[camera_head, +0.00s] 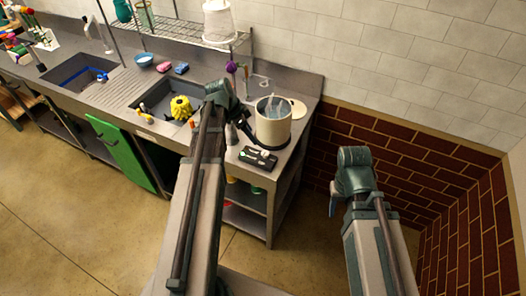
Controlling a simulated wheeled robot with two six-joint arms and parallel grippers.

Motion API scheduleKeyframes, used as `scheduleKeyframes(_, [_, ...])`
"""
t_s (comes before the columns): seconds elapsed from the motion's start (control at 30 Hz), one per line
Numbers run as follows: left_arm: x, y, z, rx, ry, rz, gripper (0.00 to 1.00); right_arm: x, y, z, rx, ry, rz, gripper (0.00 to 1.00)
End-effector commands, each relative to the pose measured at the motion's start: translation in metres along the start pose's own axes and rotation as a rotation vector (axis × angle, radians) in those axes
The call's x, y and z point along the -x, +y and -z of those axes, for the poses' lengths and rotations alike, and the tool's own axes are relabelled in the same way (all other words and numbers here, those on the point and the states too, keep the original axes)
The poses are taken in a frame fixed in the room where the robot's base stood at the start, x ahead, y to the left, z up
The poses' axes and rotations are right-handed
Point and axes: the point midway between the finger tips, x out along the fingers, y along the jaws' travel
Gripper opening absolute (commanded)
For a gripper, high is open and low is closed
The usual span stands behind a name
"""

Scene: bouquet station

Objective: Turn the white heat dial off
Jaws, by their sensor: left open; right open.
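A small black control panel (258,158) lies at the front right corner of the grey counter, below a cream pot (272,124). It bears small white and green parts; the white heat dial (248,153) seems to be the pale part on its left, too small to read its setting. My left gripper (241,122) is open beside the left side of the pot, above and left of the panel, partly hidden by my arm. My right gripper (333,204) is open, low and off the counter to the right, mostly hidden behind its own arm.
Left of the pot is a sink with a yellow spiky thing (181,107). A wire shelf with a white bucket (219,22) hangs above. A green door (120,152) hangs open below. Floor right of the counter is clear.

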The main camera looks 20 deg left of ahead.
Motion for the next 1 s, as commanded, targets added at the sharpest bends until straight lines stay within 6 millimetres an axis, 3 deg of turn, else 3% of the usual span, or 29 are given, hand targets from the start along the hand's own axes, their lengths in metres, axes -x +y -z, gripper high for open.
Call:
scheduleKeyframes(0.7, [-0.107,0.0,-0.002,-0.001,-0.001,-0.001,0.69,-0.099,-0.009,0.006,0.001,0.0,-0.001,0.5])
scheduleKeyframes(1.0, [-0.129,0.0,-0.001,0.0,-0.001,0.0,0.69,-0.119,-0.011,0.007,0.001,0.0,-0.001,0.5])
